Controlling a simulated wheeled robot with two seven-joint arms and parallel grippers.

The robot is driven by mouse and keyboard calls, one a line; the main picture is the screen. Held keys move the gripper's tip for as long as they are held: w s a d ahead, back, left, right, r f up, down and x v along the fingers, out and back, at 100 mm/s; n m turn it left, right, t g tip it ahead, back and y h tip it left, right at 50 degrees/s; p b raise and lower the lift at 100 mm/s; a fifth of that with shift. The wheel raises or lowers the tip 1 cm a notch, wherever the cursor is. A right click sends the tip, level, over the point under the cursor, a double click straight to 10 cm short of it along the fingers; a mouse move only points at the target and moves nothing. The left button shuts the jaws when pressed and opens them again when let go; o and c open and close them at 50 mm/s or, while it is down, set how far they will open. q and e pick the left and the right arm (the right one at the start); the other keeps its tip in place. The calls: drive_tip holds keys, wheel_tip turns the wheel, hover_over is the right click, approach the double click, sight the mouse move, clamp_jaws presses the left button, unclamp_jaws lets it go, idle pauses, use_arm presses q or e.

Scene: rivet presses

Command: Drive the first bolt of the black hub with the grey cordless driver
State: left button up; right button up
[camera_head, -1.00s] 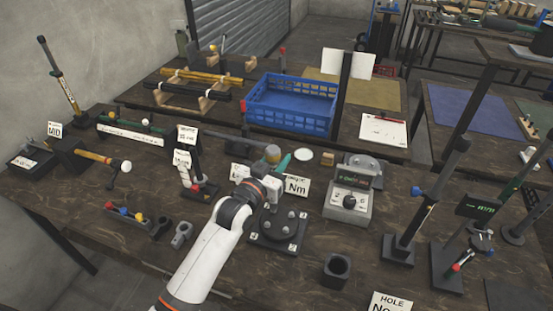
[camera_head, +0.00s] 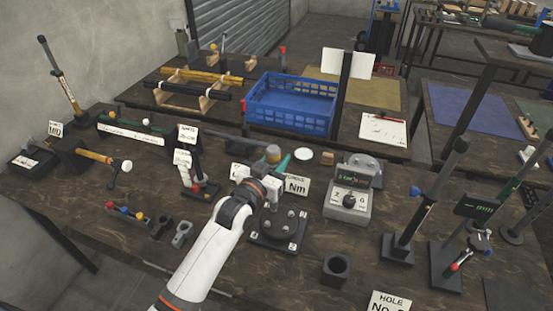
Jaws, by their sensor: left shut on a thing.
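The black hub (camera_head: 279,227) sits on a dark square plate on the wooden bench, with several light bolt heads standing up around it. My left arm comes in from the lower left and covers the hub's left edge. My left gripper (camera_head: 278,165) is behind the hub, its teal finger showing on the right. It is shut on a grey cylinder with a tan top, which appears to be the grey cordless driver (camera_head: 273,153). The driver's lower part and tip are hidden behind the gripper. My right gripper is not in view.
A grey meter box (camera_head: 348,206) with a lit display stands right of the hub, and an "Nm" sign (camera_head: 298,187) behind it. A black cup (camera_head: 335,268) is at the front right. A blue crate (camera_head: 290,104) stands on the rear bench.

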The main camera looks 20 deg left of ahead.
use_arm(q)
drive_tip(key=shift+r, duration=0.15)
drive_tip(key=shift+f+b, duration=0.4)
drive_tip(key=shift+f, duration=0.6)
idle(0.4)
drive_tip(key=shift+s+f, duration=0.15)
drive_tip(key=shift+f, duration=0.45)
idle(1.3)
idle(0.5)
